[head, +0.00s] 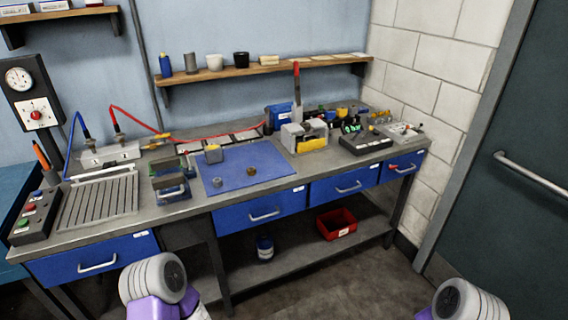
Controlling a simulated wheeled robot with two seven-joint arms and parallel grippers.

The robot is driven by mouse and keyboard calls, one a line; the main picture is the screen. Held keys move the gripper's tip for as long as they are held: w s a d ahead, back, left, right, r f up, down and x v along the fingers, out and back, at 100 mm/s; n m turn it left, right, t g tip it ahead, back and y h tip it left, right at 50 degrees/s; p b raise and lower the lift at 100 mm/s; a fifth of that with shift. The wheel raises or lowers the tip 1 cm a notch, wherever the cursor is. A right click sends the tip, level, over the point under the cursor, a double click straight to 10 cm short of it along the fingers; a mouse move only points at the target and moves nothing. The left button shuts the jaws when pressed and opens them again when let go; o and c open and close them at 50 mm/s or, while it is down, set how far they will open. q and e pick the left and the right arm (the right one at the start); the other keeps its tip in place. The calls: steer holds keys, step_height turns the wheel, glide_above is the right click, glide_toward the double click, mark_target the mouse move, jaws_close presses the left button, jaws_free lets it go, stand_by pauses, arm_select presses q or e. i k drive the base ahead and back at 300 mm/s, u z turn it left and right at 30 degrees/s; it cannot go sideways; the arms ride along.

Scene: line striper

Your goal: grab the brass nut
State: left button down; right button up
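A small round brass-coloured piece, which looks like the brass nut (251,171), lies on the blue mat (265,155) on the workbench, right of the mat's middle. A small grey piece (217,182) lies on the mat to its left, nearer the front edge. A grey block with a yellow top (213,154) stands at the mat's back left. Parts of my two arms show at the bottom edge, well in front of the bench. Neither gripper's fingers are in view.
A blue and grey vise-like fixture (170,182) stands left of the mat. A grey machine with a red lever (304,133) stands behind right, and a black tray (366,144) is farther right. Blue drawers (262,213) line the bench front. Bare mat surrounds the brass piece.

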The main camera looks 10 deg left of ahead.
mark_target(251, 170)
steer(key=u, duration=0.2)
steer(key=i, duration=0.8)
steer(key=u, duration=0.55)
